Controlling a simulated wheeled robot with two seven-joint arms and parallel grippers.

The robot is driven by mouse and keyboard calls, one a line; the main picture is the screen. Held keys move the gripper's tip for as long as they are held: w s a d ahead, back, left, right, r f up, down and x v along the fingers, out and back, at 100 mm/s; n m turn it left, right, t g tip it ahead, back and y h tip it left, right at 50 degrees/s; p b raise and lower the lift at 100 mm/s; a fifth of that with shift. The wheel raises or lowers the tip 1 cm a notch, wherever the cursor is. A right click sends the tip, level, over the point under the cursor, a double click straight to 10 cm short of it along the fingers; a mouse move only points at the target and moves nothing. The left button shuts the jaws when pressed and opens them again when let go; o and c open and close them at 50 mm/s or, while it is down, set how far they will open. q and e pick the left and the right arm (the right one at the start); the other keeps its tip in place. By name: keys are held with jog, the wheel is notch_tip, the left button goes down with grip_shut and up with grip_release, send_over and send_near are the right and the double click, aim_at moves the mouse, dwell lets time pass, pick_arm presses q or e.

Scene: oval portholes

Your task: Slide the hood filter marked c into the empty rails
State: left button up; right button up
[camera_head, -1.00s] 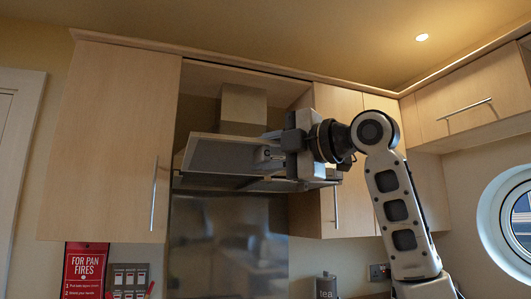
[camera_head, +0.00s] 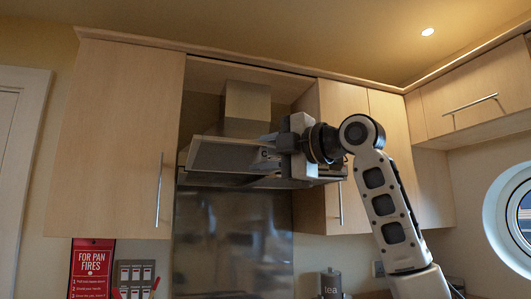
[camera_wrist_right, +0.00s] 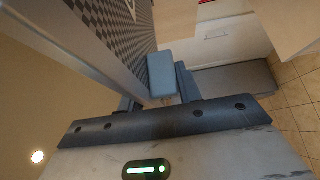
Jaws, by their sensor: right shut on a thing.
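The filter marked c (camera_head: 222,157) is a flat grey mesh panel with a pale frame, held tilted at the front of the hood (camera_head: 245,105). Its letter c shows near its right end. My right gripper (camera_head: 275,148) is shut on that right end. In the right wrist view, the filter's mesh and frame (camera_wrist_right: 108,28) run up from the grey-blue finger (camera_wrist_right: 162,74). The hood's underside lies behind and below the filter. The empty rails cannot be made out clearly, and whether the filter touches them cannot be told. My left gripper is not in view.
Wooden cabinets stand close on the left (camera_head: 115,135) and right (camera_head: 342,110) of the hood. A steel splashback (camera_head: 233,240) is below. A red pan-fire sign (camera_head: 92,268), switches (camera_head: 135,272) and a tea tin (camera_head: 331,285) are lower down.

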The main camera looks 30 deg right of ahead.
jog(key=shift+w+r, duration=0.1)
jog(key=shift+w, duration=0.05)
jog(key=shift+w+d, duration=0.2)
jog(key=shift+w, duration=0.5)
jog(key=shift+w+d, duration=0.15)
jog(key=shift+w, duration=0.55)
jog(key=shift+d, duration=0.1)
jog(key=shift+w+d, duration=0.25)
jog(key=shift+w, duration=0.85)
jog(key=shift+w+d, duration=0.25)
jog(key=shift+w, duration=0.85)
